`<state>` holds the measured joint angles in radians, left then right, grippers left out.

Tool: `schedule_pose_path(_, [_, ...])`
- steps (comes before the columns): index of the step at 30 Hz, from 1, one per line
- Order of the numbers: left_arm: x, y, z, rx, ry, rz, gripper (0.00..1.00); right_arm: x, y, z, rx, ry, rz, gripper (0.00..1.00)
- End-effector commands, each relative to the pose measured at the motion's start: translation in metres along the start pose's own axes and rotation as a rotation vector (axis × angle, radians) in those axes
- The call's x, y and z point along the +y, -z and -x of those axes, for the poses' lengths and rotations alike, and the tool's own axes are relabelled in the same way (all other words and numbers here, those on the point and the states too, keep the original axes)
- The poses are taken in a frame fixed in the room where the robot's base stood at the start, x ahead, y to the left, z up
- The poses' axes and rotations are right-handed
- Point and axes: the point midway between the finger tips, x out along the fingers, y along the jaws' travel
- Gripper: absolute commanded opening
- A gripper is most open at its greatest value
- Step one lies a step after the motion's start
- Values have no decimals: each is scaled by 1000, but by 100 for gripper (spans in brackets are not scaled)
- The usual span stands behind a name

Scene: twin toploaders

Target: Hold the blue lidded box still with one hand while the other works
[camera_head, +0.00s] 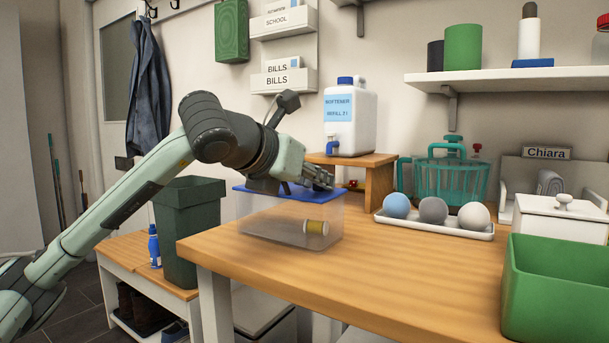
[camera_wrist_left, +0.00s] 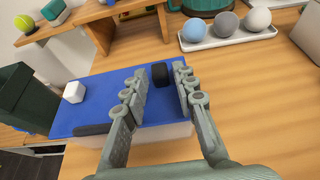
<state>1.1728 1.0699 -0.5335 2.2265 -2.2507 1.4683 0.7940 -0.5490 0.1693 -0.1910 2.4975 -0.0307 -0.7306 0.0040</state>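The lidded box is a clear bin (camera_head: 270,228) with a blue lid (camera_head: 240,188), standing on the wooden worktop near its left end. A yellowish spool-like item (camera_head: 316,228) shows through its wall. My left gripper (camera_head: 322,178) is above the lid. In the left wrist view the blue lid (camera_wrist_left: 100,109) carries a black knob (camera_wrist_left: 160,74), a white cube (camera_wrist_left: 74,92) and a dark strip near the front edge. The open fingers of my left gripper (camera_wrist_left: 160,68) are on either side of the knob, with small gaps; contact is not visible. My right gripper is not in view.
A wooden riser (camera_head: 360,160) with a softener jug (camera_head: 350,118) stands behind the box. A tray (camera_head: 435,228) with three balls is to the right, then a green bin (camera_head: 555,290). A dark green bin (camera_head: 190,235) stands left. The worktop's front middle is clear.

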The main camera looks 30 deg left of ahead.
Motion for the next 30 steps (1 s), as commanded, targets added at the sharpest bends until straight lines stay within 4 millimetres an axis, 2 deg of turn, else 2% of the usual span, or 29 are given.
schedule_pose_path(8, [0,0,-2,0,0,-1,28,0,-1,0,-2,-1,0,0])
schedule_pose_path(15, [0,0,-2,1,1,0,0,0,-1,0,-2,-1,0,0])
schedule_pose_path(20, [0,0,-2,1,1,0,0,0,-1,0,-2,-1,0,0])
schedule_pose_path(21, [0,0,-2,1,1,0,20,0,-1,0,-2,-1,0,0])
schedule_pose_path(25, [0,0,-2,1,1,-1,36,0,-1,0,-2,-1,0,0])
schedule_pose_path(30, [0,0,-2,1,1,0,37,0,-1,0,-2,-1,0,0])
